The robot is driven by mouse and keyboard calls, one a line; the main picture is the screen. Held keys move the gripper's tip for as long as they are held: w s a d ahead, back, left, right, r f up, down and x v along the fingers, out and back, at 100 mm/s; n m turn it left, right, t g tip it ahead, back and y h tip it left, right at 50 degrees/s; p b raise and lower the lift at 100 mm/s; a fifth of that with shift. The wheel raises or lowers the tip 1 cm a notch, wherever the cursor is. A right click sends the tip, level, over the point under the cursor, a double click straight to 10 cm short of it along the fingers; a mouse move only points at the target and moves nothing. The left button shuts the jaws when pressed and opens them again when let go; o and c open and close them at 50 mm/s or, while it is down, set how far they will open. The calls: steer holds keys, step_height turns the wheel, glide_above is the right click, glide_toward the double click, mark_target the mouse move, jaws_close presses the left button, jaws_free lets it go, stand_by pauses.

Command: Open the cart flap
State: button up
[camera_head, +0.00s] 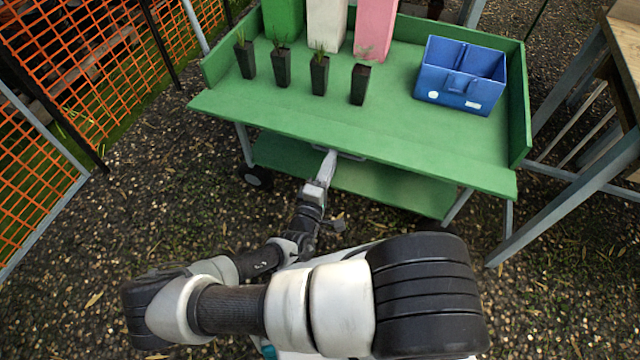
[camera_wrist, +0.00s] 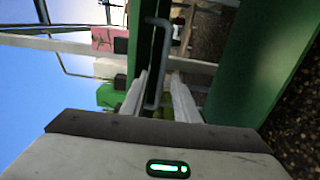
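The green cart (camera_head: 420,140) stands ahead of me, with a front board (camera_head: 290,125) along its near edge. I take this board to be the flap. A grey bar handle (camera_head: 350,156) shows just under that edge. My gripper (camera_head: 328,158) reaches the front edge from below, next to the handle. In the wrist view, which is turned on its side, the grey handle (camera_wrist: 152,90) lies between the two pale fingers of my gripper (camera_wrist: 160,75). The fingers look apart, with a gap beside the bar. Firm contact does not show.
Several dark plant pots (camera_head: 319,75) and a blue box (camera_head: 461,75) stand on the cart top. Green, white and pink blocks (camera_head: 375,28) stand at the back. A wooden table (camera_head: 625,50) is close on the right; orange netting (camera_head: 60,80) is on the left. Gravel lies between.

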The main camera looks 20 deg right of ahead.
steer(key=p+v, duration=0.1)
steer(key=v, duration=1.5)
steer(key=shift+s, duration=0.2)
steer(key=shift+a, duration=0.2)
